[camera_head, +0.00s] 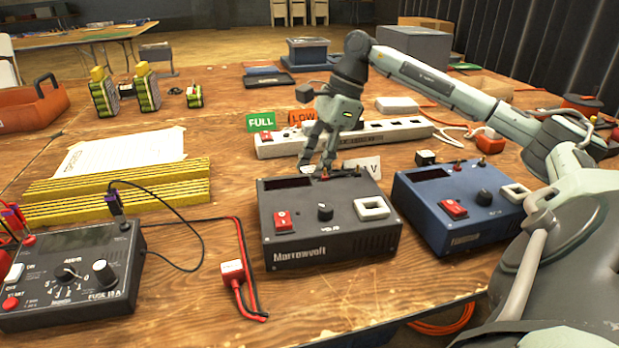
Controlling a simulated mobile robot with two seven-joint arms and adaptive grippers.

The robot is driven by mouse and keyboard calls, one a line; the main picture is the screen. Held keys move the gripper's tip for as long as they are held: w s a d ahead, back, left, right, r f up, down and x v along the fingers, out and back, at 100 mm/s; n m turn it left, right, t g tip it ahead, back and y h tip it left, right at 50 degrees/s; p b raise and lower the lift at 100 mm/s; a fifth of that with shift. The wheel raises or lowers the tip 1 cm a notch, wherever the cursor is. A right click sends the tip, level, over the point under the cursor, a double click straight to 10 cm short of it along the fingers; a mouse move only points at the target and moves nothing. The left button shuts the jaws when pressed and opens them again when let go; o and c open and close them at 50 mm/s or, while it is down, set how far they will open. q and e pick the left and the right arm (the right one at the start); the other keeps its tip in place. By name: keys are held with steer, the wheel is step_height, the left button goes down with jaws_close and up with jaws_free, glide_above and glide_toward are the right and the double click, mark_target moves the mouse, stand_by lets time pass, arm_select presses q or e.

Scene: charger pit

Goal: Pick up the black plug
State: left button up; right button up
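My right gripper (317,166) reaches in from the right and points down over the back edge of the black Marrowvolt box (327,253), in front of the white power strip (405,131). Its two fingers are apart, and I see nothing between them. Another small dark block (304,93) lies farther back, beyond the strip. I cannot tell which of them is the plug. My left gripper is not in view.
The blue box (455,218) stands right of the Marrowvolt box. A dark meter box (75,265) with cables is at the front left. A red connector (233,271), yellow strips (150,190) and a green FULL sign (261,122) are also on the wooden table. Bare wood shows behind the strip.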

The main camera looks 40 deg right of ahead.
steer(key=shift+w+a+f, duration=0.1)
steer(key=shift+a+f, duration=0.05)
steer(key=shift+f, duration=0.25)
jaws_close()
steer(key=shift+r, duration=0.15)
